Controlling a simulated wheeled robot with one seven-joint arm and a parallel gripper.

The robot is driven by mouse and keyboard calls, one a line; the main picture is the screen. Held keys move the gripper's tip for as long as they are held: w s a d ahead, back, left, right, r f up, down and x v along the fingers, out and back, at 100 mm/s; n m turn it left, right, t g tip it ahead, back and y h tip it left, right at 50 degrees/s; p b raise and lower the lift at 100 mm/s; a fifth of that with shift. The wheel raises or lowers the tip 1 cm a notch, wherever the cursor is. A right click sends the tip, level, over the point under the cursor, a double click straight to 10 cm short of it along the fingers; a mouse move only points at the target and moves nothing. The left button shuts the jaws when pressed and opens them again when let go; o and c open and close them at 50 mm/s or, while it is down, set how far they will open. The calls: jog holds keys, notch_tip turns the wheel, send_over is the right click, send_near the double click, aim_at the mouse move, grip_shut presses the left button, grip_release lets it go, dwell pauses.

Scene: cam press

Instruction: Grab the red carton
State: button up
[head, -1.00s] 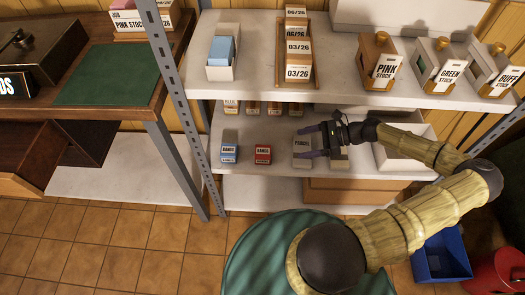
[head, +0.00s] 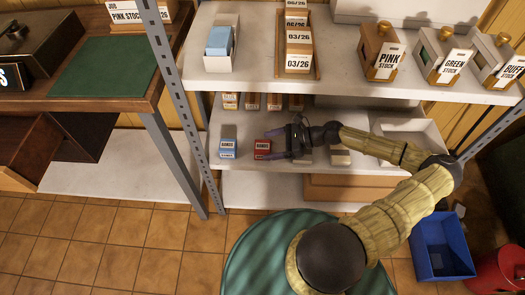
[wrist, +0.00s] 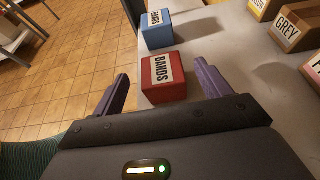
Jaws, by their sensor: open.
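The red carton (head: 262,147), with a white BANDS label, stands on the middle shelf. It also shows in the wrist view (wrist: 164,91). My gripper (head: 272,147) is open, with its purple fingers pointing left along the shelf. In the wrist view my gripper (wrist: 161,74) has one finger on each side of the red carton. In the head view the fingers partly cover the carton.
A blue BANDS carton (head: 228,148) stands just beyond the red one, to its left in the head view. Several small labelled boxes (head: 252,101) line the back of the shelf. The upper shelf (head: 345,82) lies overhead.

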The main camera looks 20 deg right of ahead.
aim_at(265, 146)
jog(key=shift+a, duration=0.1)
jog(key=shift+b+x, duration=0.75)
jog(key=shift+x, duration=1.8)
jog(key=shift+w+f, duration=0.1)
jog(key=c, duration=1.1)
notch_tip(265, 146, up, 10)
jog(key=p, duration=0.3)
